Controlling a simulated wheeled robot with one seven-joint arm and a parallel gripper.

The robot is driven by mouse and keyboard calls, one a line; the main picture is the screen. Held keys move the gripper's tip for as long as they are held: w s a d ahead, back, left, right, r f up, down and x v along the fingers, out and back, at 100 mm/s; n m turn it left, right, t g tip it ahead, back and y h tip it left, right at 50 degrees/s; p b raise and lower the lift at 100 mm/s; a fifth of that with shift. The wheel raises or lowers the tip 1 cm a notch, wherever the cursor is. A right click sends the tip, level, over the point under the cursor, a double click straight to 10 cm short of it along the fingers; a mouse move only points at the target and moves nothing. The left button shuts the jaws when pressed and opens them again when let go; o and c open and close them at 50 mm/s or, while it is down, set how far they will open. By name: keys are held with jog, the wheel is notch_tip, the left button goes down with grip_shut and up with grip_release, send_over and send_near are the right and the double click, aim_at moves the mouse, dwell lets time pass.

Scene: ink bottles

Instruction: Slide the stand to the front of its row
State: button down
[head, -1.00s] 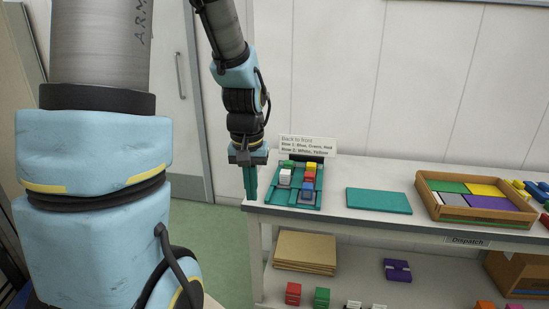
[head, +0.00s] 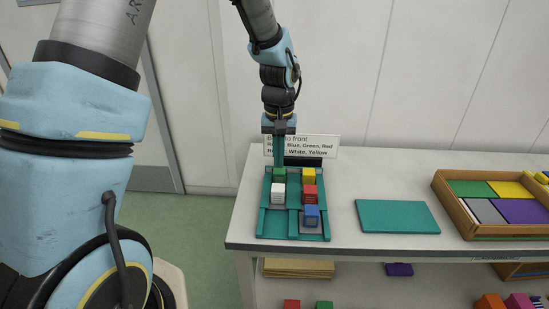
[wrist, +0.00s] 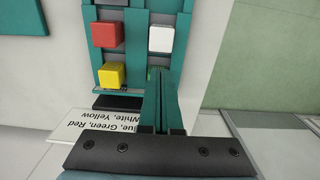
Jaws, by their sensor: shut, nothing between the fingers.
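A teal rack (head: 263,222) with two lanes stands near the table's left end. Its left lane holds a green block-like bottle (head: 279,175) at the back and a white one (head: 278,194) in front of it. Its right lane holds yellow (head: 309,175), red (head: 310,192) and blue (head: 311,213) ones, back to front. A grey base, perhaps the stand (head: 311,229), shows under the blue one. My gripper (head: 279,163) points down, shut and empty, at the left lane's back end, just behind the green bottle. In the wrist view its fingers (wrist: 163,85) hide most of the green bottle.
A sign (head: 315,143) and a black block (head: 303,161) stand behind the rack. A teal plate (head: 397,216) lies to the right, then a wooden tray (head: 452,213) with coloured pieces. The table between rack and plate is clear. Boxes sit on a lower shelf.

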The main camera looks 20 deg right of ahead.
aim_at(278, 194)
notch_tip(278, 194, down, 8)
jog(key=shift+p, duration=0.9)
